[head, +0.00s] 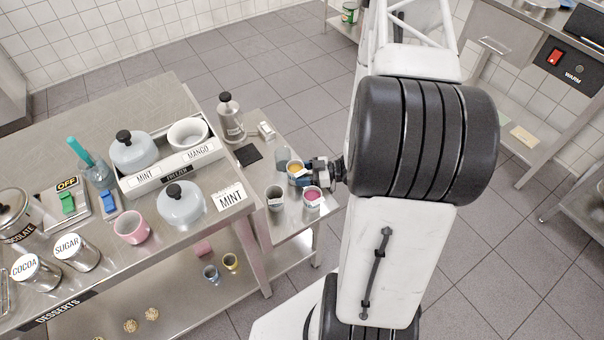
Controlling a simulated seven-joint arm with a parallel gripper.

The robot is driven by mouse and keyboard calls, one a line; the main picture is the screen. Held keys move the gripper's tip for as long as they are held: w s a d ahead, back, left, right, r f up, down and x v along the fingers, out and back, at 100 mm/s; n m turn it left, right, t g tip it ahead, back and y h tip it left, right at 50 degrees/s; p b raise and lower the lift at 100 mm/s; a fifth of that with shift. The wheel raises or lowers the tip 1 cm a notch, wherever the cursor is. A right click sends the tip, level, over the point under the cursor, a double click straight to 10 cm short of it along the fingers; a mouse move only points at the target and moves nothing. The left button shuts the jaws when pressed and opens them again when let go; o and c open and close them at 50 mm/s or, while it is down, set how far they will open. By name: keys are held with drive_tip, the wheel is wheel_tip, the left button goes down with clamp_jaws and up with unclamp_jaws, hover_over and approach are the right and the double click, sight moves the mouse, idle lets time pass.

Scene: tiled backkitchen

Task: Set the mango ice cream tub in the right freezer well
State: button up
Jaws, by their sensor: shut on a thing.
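The mango ice cream tub (294,168), with yellow-orange contents, is at the small side table. My gripper (305,176) is shut on it from the right; the arm hides part of the grip, and I cannot tell whether the tub is clear of the tabletop. The white freezer box (212,157) stands on the main counter. Its right well (188,133), labelled MANGO, is uncovered and shows a pale round opening. Its left well, labelled MINT, is covered by a grey lid (130,150) with a black knob. A similar lid (181,204) lies on the counter in front of the freezer.
A tub with pink contents (312,198) and a grey tub (275,198) stand close to my gripper. A MINT card (230,197), pink mug (131,229) and canisters (76,252) occupy the counter front.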

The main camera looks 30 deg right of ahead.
drive_tip(key=o, duration=1)
drive_tip(key=shift+s+d+r, duration=0.1)
drive_tip(key=v, duration=1.1)
drive_tip(key=shift+s+d, duration=0.2)
drive_tip(key=shift+d, duration=0.15)
